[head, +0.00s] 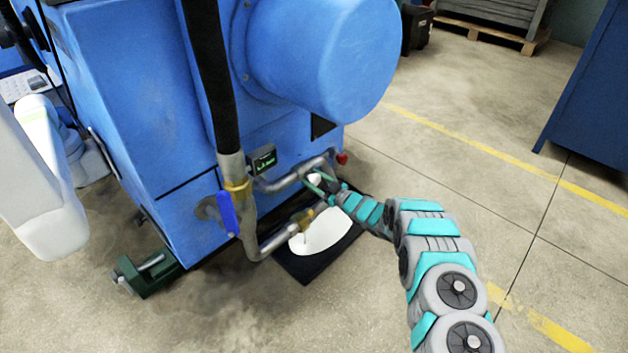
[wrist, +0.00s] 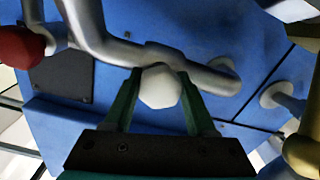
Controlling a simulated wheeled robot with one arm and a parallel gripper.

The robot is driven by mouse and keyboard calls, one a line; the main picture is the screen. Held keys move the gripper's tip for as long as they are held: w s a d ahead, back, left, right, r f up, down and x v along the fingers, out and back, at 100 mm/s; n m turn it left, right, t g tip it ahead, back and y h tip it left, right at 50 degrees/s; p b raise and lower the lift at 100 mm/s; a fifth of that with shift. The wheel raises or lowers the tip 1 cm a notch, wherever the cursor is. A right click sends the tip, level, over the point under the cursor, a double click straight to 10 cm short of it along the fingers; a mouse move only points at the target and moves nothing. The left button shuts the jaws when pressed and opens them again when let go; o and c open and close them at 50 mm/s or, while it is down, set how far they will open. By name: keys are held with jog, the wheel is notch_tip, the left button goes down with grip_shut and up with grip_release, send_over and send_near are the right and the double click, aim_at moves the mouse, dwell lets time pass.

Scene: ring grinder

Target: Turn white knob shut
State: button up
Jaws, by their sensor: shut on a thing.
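The white knob (wrist: 160,87) sits on a grey metal pipe (wrist: 195,72) in the wrist view, in front of the blue machine. My gripper (wrist: 158,85) has its two green fingers on either side of the knob, shut on it. In the head view the knob (head: 315,180) is small and partly covered by the fingers of my gripper (head: 318,184). My arm reaches it from the lower right. The knob's turned position cannot be told.
A red knob (wrist: 20,46) is left of the gripper in the wrist view. The blue machine (head: 150,120) carries a blue-handled valve (head: 227,212) and pipes close by. A black mat with a white puddle (head: 325,232) lies below.

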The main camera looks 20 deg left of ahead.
jog(key=n, duration=0.1)
jog(key=n+b, duration=0.1)
jog(key=n, duration=0.2)
jog(key=shift+f+n+b, duration=0.25)
jog(key=shift+n+b, duration=0.05)
jog(key=shift+b, duration=0.1)
jog(key=n+b, duration=0.3)
jog(key=n, duration=0.1)
jog(key=shift+n+b, duration=0.3)
jog(key=n+b, duration=0.2)
jog(key=n, duration=0.1)
jog(key=shift+r+n, duration=0.1)
jog(key=shift+n, duration=0.2)
jog(key=shift+r+n+b, duration=0.1)
jog(key=shift+n+b, duration=0.25)
jog(key=shift+n, duration=1.65)
jog(key=o, duration=1.4)
jog(key=shift+r, duration=0.1)
